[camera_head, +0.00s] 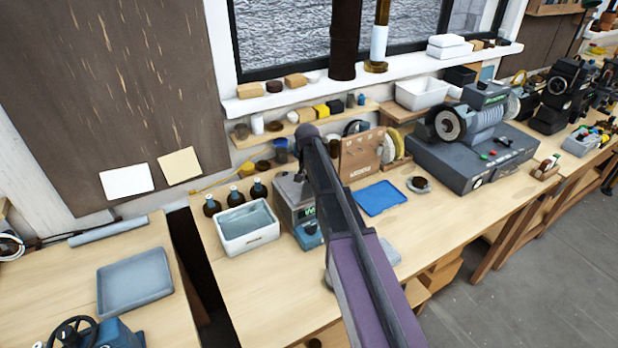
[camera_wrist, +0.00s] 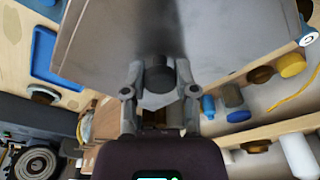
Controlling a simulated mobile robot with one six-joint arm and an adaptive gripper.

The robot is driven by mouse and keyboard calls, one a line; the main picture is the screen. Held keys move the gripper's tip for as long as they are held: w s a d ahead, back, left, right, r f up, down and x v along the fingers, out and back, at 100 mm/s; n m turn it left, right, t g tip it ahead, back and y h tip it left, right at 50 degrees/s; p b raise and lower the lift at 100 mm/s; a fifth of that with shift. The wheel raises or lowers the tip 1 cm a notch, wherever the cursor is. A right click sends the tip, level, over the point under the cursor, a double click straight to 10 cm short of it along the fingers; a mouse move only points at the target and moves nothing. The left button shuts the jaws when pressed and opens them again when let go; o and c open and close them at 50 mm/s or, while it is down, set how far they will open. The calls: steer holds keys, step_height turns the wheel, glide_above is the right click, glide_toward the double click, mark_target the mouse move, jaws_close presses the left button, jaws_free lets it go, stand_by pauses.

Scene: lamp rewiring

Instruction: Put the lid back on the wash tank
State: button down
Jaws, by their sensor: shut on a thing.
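In the wrist view my gripper (camera_wrist: 158,90) is shut on the dark knob (camera_wrist: 159,74) of a broad grey metal lid (camera_wrist: 100,38). The lid fills the upper middle of that view and hides what is beneath it. In the head view a grey metal box with a green display, which looks like the wash tank (camera_head: 308,213), stands on the bench just right of the white basin. My arm covers part of it. The gripper is mostly hidden there, close above the box. I cannot tell whether the lid touches the tank's rim.
The white basin (camera_head: 248,236) and several dark bottles (camera_head: 235,196) stand left of the tank. A blue tray (camera_head: 380,197) lies to the right, with a grinding machine (camera_head: 475,135) beyond. A narrow shelf (camera_head: 300,124) with small jars runs behind.

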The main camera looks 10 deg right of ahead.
steer(key=shift+f, duration=0.2)
steer(key=shift+c, duration=1.5)
jaws_free()
